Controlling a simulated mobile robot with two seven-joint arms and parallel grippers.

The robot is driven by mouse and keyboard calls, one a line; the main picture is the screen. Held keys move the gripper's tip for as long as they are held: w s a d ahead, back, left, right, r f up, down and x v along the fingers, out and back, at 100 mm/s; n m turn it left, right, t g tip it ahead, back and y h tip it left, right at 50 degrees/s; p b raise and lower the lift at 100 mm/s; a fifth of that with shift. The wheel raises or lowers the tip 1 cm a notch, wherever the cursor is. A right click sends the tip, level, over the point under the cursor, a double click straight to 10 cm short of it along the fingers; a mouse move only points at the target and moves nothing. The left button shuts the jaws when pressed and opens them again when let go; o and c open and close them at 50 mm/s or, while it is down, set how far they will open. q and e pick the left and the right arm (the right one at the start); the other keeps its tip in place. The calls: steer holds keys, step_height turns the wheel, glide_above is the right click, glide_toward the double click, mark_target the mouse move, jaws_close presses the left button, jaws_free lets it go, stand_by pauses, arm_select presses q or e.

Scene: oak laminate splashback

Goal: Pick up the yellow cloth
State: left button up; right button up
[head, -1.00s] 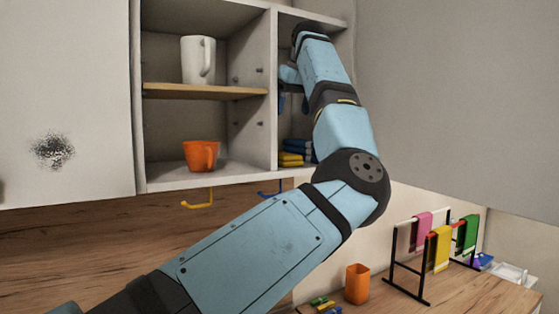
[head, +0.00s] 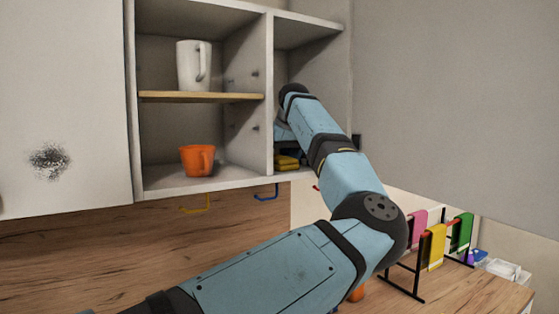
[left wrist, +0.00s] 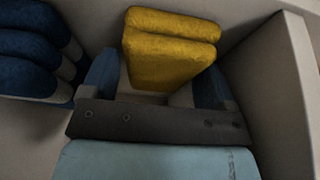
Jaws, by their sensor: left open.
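A folded yellow cloth (head: 287,162) lies on the floor of the wall cabinet's right compartment, partly behind my arm in the head view. In the left wrist view the yellow cloth (left wrist: 170,48) shows as two thick layers. My left gripper (left wrist: 156,68) is open, with one blue finger on either side of the cloth's near end; I cannot tell whether they touch it. In the head view my wrist hides the fingers. Another yellow cloth (head: 437,248) hangs on a rack on the counter. My right gripper is not in view.
Folded dark blue cloths (left wrist: 32,55) lie left of the gripper, and the cabinet wall (left wrist: 275,85) is close on its right. An orange cup (head: 196,160) and a white mug (head: 193,66) stand in the left compartment. A drying rack (head: 393,272) stands on the counter.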

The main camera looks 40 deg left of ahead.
mark_target(283, 158)
arm_select(q)
steer(key=shift+a+f, duration=0.1)
steer(key=c, duration=0.7)
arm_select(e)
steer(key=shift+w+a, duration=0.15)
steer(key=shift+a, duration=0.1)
arm_select(q)
steer(key=shift+s+d+r+b, duration=0.1)
steer(key=shift+d+r+b, duration=0.15)
steer(key=shift+b, duration=0.25)
steer(key=r, duration=0.2)
steer(key=r+b, duration=0.1)
steer(key=r, duration=0.3)
steer(key=shift+d+r+b, duration=0.2)
steer(key=shift+d+b, duration=0.2)
steer(key=s+d+b, duration=0.2)
steer(key=d+b, duration=0.6)
steer(key=d, duration=0.1)
steer(key=s+d+b, duration=0.3)
steer(key=d+b, duration=0.5)
steer(key=d, duration=0.1)
steer(key=shift+s+b, duration=0.2)
steer(key=shift+b, duration=0.2)
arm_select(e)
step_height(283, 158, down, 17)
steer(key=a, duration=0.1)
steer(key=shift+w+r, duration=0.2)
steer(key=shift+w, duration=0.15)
